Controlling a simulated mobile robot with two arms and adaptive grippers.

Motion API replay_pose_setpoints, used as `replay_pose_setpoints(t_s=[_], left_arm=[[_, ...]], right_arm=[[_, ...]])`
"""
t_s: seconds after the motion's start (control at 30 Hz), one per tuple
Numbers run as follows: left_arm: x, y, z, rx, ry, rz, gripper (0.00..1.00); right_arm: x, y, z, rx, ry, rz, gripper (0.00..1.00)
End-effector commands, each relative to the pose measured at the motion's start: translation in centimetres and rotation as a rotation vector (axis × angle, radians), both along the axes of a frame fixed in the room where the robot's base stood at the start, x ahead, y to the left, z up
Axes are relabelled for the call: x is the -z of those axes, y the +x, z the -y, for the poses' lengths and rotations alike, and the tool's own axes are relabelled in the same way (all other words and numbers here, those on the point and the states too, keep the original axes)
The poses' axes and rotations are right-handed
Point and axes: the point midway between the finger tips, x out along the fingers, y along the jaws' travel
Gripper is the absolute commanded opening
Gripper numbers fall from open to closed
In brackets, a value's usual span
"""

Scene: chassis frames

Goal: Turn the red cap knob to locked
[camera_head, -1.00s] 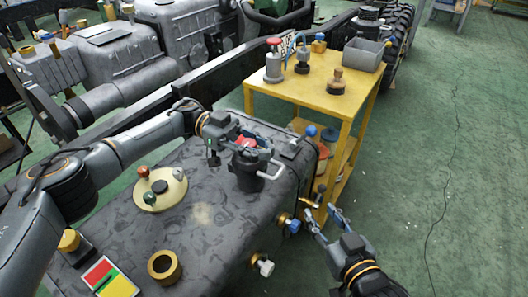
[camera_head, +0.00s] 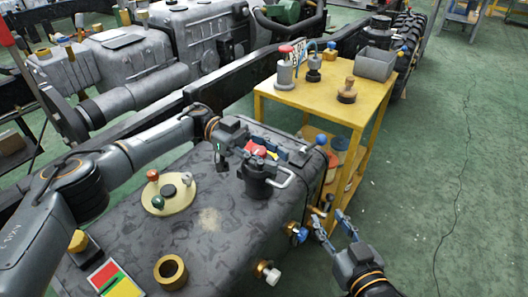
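The red cap knob (camera_head: 257,150) sits on top of a black filler neck (camera_head: 258,181) with a pale side handle, on the dark grey tank (camera_head: 212,243). My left gripper (camera_head: 262,153) is at the cap, with its fingers around it; they hide much of the cap. I cannot tell whether the fingers press on the cap or stand slightly apart from it. Any lock marking is too small to read. My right gripper (camera_head: 329,218) is open and empty, beyond the tank's right side, near a blue-knobbed valve (camera_head: 298,233).
On the tank are a cream disc (camera_head: 158,206) with several knobs, a brass ring (camera_head: 170,270) and a red, green and yellow panel (camera_head: 115,281). A yellow table (camera_head: 315,100) holding fittings and a grey bin (camera_head: 376,63) stands behind right. The green floor at right is clear.

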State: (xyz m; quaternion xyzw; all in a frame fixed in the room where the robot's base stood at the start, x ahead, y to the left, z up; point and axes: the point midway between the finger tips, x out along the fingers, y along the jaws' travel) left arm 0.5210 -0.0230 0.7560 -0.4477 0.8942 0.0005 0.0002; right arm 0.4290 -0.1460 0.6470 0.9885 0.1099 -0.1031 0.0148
Motion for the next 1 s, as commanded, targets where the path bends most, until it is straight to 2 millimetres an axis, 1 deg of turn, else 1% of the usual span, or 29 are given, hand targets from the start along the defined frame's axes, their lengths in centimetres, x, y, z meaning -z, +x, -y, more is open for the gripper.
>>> replay_pose_setpoints(t_s=[0.07, 0.4, 0.5, 0.73, 1.0], left_arm=[[0.0, 0.4, -0.5, -0.003, 0.0, 0.0, 0.35], [0.1, 3.1, -4.0, -0.003, 0.002, -0.003, 0.35], [0.4, 3.5, -4.6, -0.001, 0.007, -0.012, 0.35], [0.1, 4.1, -5.6, -0.004, 0.003, -0.004, 0.35], [0.0, 4.3, -5.9, -0.006, 0.002, 0.001, 0.35]], right_arm=[[0.0, 0.0, 0.0, 0.0, 0.0, 0.0, 0.4], [0.0, 0.0, 0.0, 0.0, -0.001, 0.001, 0.4], [0.0, 0.0, 0.0, 0.0, -0.001, 0.001, 0.4], [0.0, 0.0, 0.0, 0.0, -0.001, 0.001, 0.4], [0.0, 0.0, 0.0, 0.001, 0.0, 0.001, 0.4]])
